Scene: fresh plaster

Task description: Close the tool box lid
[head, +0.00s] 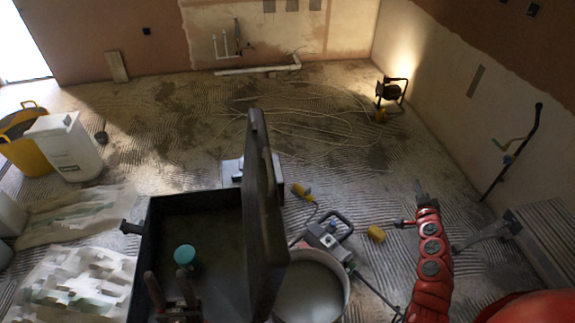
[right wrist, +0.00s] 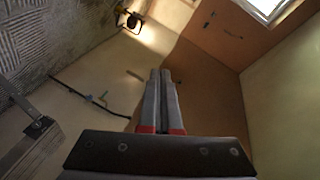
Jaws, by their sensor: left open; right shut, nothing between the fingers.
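The black tool box (head: 150,245) stands low in the front left of the head view, open at the top. Its lid (head: 262,215) stands upright along the box's right side, seen nearly edge-on. A teal round object (head: 185,254) shows inside the box. My left gripper (head: 169,276) is open over the near part of the box, its two fingers apart and clear of the lid. My right gripper (head: 421,190) is well to the right of the lid. In the right wrist view the right gripper (right wrist: 160,74) has its fingers together with nothing between them.
A bucket (head: 312,290) and a grey power tool (head: 328,236) stand close right of the lid. A grey bench (head: 545,245) is at the far right. A white jerrycan (head: 66,147) and yellow tub (head: 25,150) stand left. The floor beyond has cables and a work lamp (head: 391,92).

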